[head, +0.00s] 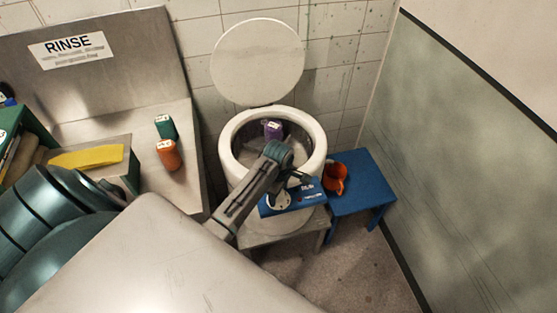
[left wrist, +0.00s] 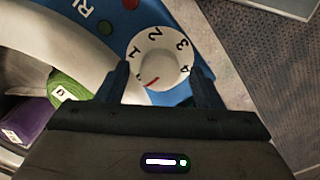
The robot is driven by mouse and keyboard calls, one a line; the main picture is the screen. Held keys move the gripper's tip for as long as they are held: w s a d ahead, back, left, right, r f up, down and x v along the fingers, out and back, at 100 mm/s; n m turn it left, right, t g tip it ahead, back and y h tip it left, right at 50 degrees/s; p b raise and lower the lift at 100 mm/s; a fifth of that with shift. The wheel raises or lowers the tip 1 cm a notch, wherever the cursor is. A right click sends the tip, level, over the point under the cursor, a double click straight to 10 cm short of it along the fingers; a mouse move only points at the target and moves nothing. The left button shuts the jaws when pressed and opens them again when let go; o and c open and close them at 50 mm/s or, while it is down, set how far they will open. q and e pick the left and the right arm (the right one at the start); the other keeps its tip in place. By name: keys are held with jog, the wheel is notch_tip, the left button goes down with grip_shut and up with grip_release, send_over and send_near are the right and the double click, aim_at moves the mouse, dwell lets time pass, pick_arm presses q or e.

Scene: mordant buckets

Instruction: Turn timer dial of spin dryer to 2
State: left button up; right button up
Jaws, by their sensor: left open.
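The spin dryer (head: 316,160) is a white round tub with its round lid (head: 258,62) standing open and a blue control panel (head: 312,192) at its front. The timer dial (left wrist: 160,58) is a white knob numbered 1 to 4, with a red line near its lower edge in the left wrist view, below the 1. My right gripper is not in view.
Purple (left wrist: 28,122) and green (left wrist: 70,95) bundles lie in the drum. A blue stool (head: 362,180) with an orange mug (head: 335,178) stands right of the dryer. Green (head: 165,127) and orange (head: 168,155) containers stand on the steel counter at left. A wall closes the right.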

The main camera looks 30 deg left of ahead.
pick_arm(q)
jog(key=c, duration=1)
jog(key=shift+o, duration=0.2)
jog(key=shift+m, duration=0.3)
